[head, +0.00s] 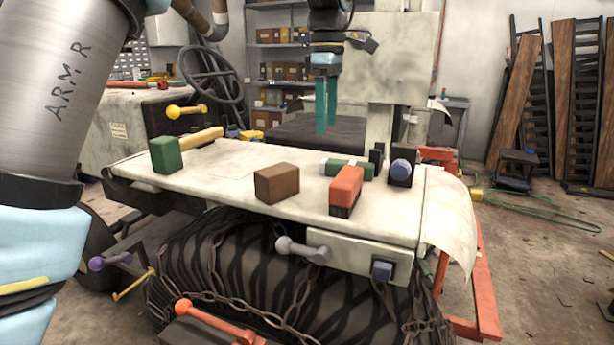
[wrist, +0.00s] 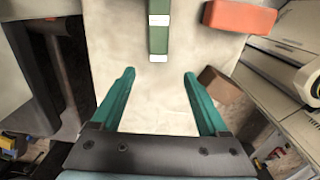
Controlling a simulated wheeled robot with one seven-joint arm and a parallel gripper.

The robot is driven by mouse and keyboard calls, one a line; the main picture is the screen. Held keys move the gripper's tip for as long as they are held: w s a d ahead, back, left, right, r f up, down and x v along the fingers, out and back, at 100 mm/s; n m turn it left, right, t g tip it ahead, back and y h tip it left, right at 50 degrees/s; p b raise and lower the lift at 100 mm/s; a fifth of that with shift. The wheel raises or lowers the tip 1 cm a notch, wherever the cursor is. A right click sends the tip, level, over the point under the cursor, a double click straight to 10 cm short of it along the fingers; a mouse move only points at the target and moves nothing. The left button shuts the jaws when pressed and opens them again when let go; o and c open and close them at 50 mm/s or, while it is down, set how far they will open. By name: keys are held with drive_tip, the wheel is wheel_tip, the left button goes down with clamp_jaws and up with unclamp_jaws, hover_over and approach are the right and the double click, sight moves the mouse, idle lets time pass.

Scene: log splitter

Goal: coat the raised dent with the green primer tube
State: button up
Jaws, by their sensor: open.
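A green tube (head: 346,167) with white bands lies on the pale panel (head: 228,163), behind the orange-red block. In the wrist view the green tube (wrist: 158,38) is at the top centre, just beyond the fingertips and lined up with the gap between them. My gripper (head: 326,130) points down above the rear part of the panel with its teal fingers apart. In the wrist view my gripper (wrist: 159,75) is open, with only bare panel between its fingers. I cannot make out a raised dent in either view.
An orange-red block (head: 346,188) and a brown block (head: 277,184) sit near the panel's front edge. A green-headed mallet (head: 166,155) lies at the left. The panel's left middle is clear.

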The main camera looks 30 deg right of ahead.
drive_tip(key=s+d, duration=0.1)
drive_tip(key=d, duration=0.1)
hover_over(337, 161)
drive_tip(key=shift+n, duration=0.4)
drive_tip(key=f, duration=0.4)
drive_tip(key=shift+w+a+f+p, duration=0.2)
drive_tip(key=shift+w+f+p, duration=0.05)
drive_tip(key=shift+f+p, duration=0.1)
drive_tip(key=shift+s+d+f+p, duration=0.15)
drive_tip(key=shift+f+p, duration=0.35)
drive_tip(key=shift+f, duration=0.85)
drive_tip(key=shift+s+f+p, duration=0.1)
drive_tip(key=shift+f+p, duration=0.4)
drive_tip(key=shift+f, duration=0.8)
drive_tip(key=shift+c, duration=0.4)
clamp_jaws()
